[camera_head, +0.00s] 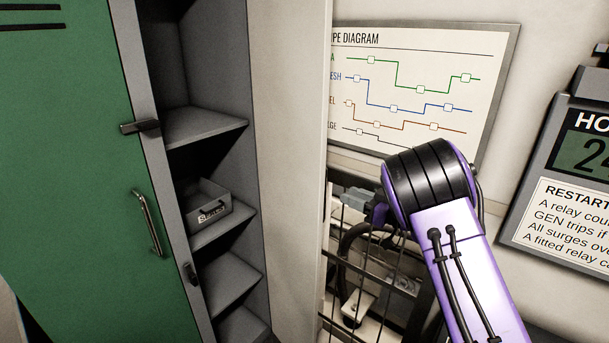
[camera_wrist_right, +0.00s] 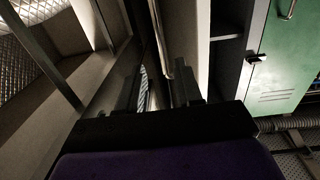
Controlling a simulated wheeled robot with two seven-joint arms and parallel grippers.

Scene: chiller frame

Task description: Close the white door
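The white door (camera_head: 285,150) stands open in the head view, as a tall pale panel right of the shelved cabinet. It also shows in the wrist view (camera_wrist_right: 187,40), running upward ahead of the fingers. My right arm is on the right side of this door in the head view, and its gripper is mostly hidden there by the wrist. In the wrist view my right gripper (camera_wrist_right: 158,90) has its dark fingers apart, with a gap between them and nothing clearly held. Whether a finger touches the door I cannot tell. My left gripper is not in view.
A green door (camera_head: 70,170) with a metal handle (camera_head: 148,222) is at the left. Grey shelves (camera_head: 205,127) hold a small grey box (camera_head: 205,205). A wire grille (camera_head: 350,265) with hoses, a wall diagram (camera_head: 425,90) and a display panel (camera_head: 580,160) lie to the right.

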